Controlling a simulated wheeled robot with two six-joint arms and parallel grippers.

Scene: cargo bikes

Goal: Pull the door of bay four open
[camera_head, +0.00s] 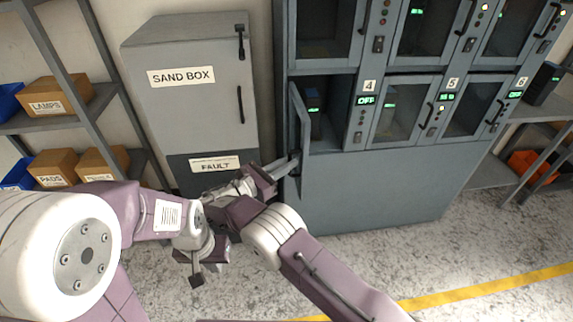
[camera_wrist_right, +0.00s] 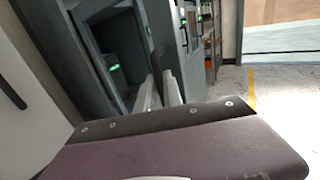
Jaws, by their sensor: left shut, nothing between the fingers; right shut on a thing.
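The door of bay four (camera_head: 301,118) stands swung out at the left of its bay and shows nearly edge-on. The bay (camera_head: 325,105) is open to view, with a small dark item inside. My right gripper (camera_head: 287,166) is shut on the door's handle, low on the door's outer side; the grip is partly hidden by its own fingers. My left gripper (camera_head: 196,278) is shut and empty, low in front of the sand box, apart from the door.
The grey sand box cabinet (camera_head: 205,110) stands left of the locker (camera_head: 370,185). Bays five (camera_head: 405,108) and six (camera_head: 473,105) are shut. A shelf with boxes (camera_head: 55,97) is at the left. My two arms lie close together near the middle. Floor at the right is clear.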

